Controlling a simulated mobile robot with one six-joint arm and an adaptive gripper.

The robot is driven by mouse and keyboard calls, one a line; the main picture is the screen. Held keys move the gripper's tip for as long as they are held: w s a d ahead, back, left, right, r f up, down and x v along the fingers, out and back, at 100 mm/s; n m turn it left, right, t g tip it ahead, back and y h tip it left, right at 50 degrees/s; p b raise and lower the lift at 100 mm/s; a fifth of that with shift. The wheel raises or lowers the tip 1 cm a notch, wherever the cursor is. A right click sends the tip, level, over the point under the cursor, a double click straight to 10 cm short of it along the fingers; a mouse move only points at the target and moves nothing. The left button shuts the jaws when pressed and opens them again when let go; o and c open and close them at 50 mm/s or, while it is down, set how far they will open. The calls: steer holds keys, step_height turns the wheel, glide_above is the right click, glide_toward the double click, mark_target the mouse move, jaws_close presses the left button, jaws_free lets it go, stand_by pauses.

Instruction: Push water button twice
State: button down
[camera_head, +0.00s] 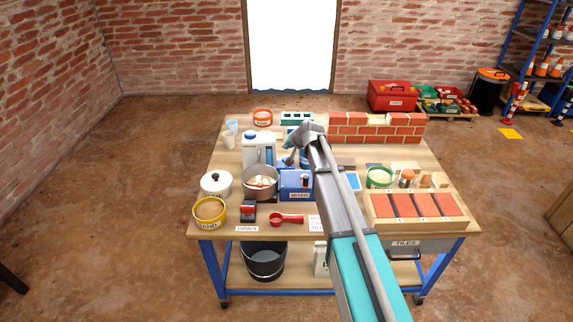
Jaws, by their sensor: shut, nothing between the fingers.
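A white water container (252,153) with a blue cap stands upright at the left middle of the workbench. A water button cannot be made out for certain at this size. My gripper (288,161) is shut and empty, pointing down just right of the container and above the blue mixer box (296,187). I cannot tell whether its fingertips touch anything. My arm hides part of the bench behind and right of the gripper.
A metal pot (260,190) with pale and orange contents sits left of the mixer. A sand tub (209,213), a lidded white pot (216,184) and a red scoop (286,219) are nearby. A brick wall piece (376,128) and tile tray (417,205) are at right.

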mark_target(284, 158)
steer(key=shift+f+b, duration=1.35)
steer(key=shift+f, duration=0.3)
steer(key=shift+f, duration=0.25)
steer(key=shift+f+b, duration=0.2)
steer(key=shift+b, duration=0.25)
steer(key=shift+f+b, duration=0.65)
stand_by(1.4)
steer(key=shift+r, duration=0.15)
steer(key=shift+r+p, duration=1)
steer(key=shift+p, duration=0.15)
steer(key=shift+r+p, duration=2.5)
